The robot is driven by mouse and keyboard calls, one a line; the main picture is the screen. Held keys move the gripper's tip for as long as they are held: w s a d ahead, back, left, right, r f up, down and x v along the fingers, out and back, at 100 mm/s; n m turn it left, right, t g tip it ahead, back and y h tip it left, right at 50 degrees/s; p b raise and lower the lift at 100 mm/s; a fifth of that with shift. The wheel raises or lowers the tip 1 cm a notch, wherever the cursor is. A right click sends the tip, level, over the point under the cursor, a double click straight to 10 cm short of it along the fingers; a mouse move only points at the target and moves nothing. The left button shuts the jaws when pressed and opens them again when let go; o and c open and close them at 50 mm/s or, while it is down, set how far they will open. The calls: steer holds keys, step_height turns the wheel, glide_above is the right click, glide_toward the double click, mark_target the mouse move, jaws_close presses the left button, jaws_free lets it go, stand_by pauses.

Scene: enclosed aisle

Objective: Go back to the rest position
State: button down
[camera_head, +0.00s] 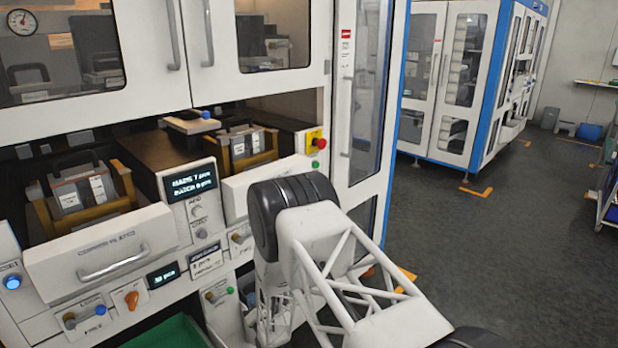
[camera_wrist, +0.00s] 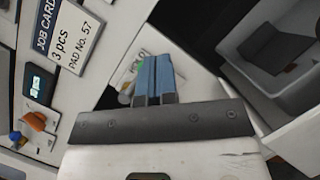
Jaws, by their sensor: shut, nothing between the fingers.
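My gripper (camera_wrist: 153,82) shows in the wrist view, with its two blue fingers close together and nothing between them. It is in front of the white machine panel, near a job card (camera_wrist: 75,35) that reads "3 pcs, pad no. 57". Whether the fingers touch the panel I cannot tell. In the head view my white lattice arm reaches down in front of the machine's right part, and the gripper is hidden behind it.
The white machine (camera_head: 110,255) has a drawer with a handle, knobs and a display (camera_head: 190,182). A green tray (camera_head: 170,335) is at the bottom. Blue-edged cabinets (camera_head: 455,85) stand behind. The dark floor (camera_head: 500,250) at right is clear.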

steer(key=w+d+r+m+g+h, duration=0.15)
steer(key=d+r+m, duration=0.3)
steer(key=r, duration=0.45)
steer(key=w+d+r+m+g+h, duration=0.1)
steer(key=w+d+r+m+h, duration=0.25)
steer(key=r, duration=0.55)
steer(key=s+d+r+m+g+h, duration=0.1)
steer(key=s+d+r+m+g, duration=0.1)
steer(key=s+d+r+m, duration=0.4)
steer(key=s+d+r+m+g+h, duration=0.1)
steer(key=s+d+r+m+g, duration=0.15)
steer(key=d+r, duration=0.5)
steer(key=s+d+r+m+g+h, duration=0.15)
steer(key=s+d+r+m, duration=0.3)
steer(key=s, duration=0.45)
steer(key=s+d+r+m+g+h, duration=0.1)
steer(key=s+d+r+m+g, duration=0.15)
steer(key=s+d+r, duration=0.55)
steer(key=s+d+m+g, duration=0.2)
steer(key=s+m, duration=0.2)
steer(key=s, duration=0.9)
steer(key=s+d+m+g, duration=0.2)
steer(key=s+m, duration=0.3)
steer(key=s, duration=0.8)
steer(key=shift+s+h, duration=0.35)
steer(key=shift+w+r+m, duration=0.1)
steer(key=shift+r+m, duration=0.05)
steer(key=shift+m, duration=0.1)
